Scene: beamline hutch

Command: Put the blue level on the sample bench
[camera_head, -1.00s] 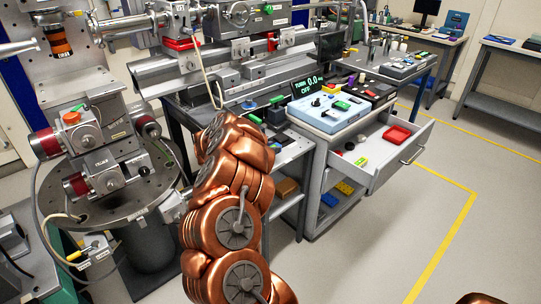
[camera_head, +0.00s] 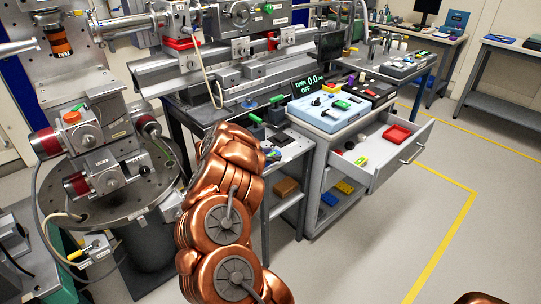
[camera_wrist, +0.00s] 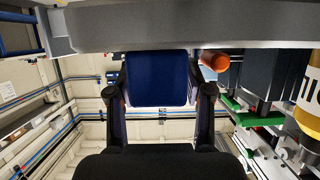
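In the wrist view, a dark blue block (camera_wrist: 157,78), which looks like the blue level, sits between the two fingers of my gripper (camera_wrist: 158,82). The fingers lie along its left and right sides and appear closed on it. A grey beam or edge (camera_wrist: 200,24) crosses the top of that view, just beyond the block. In the head view my copper arm hides the gripper and the block. A dark bench (camera_head: 205,122) stands behind my arm; I cannot tell for certain whether it is the sample bench.
A grey cabinet (camera_head: 318,158) with an open drawer (camera_head: 390,165) stands right of my arm, a pale blue control box (camera_head: 328,112) on top. A round stage (camera_head: 120,200) with motors is on the left. Floor at the right is clear. An orange cylinder (camera_wrist: 215,61) is near the right finger.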

